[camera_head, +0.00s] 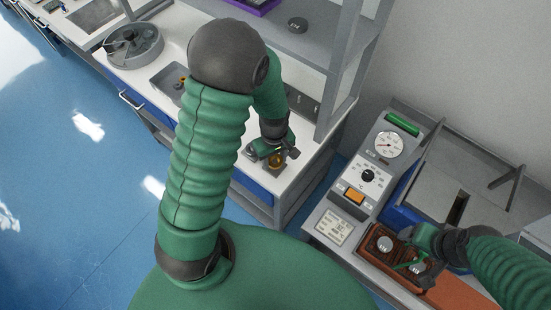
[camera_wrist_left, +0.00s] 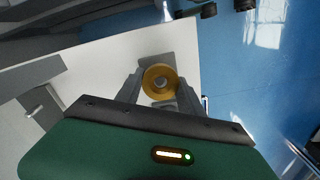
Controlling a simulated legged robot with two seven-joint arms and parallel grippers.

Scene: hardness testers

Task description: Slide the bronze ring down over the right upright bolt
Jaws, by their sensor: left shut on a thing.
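The bronze ring (camera_wrist_left: 148,84) sits between the two fingers of my left gripper (camera_wrist_left: 160,90) in the left wrist view. My left gripper is shut on it. A grey round bolt end (camera_wrist_left: 160,82) shows inside the ring's hole, roughly centred. I cannot tell how far down the ring is on the bolt. A grey base plate (camera_wrist_left: 152,62) lies beneath on the white bench. In the head view the left gripper (camera_head: 272,154) and ring (camera_head: 276,162) are small over the bench's near end. A second bolt cannot be made out. My right gripper (camera_head: 412,262) is far right; its jaws are unclear.
The white bench (camera_head: 310,158) has a grey shelf post (camera_head: 332,100) close to the left gripper. A sunken tray (camera_head: 168,82) and a round grey pan (camera_head: 132,46) stand further left. A dial instrument (camera_head: 375,175) and a brown box (camera_head: 378,240) are at right, near my right gripper.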

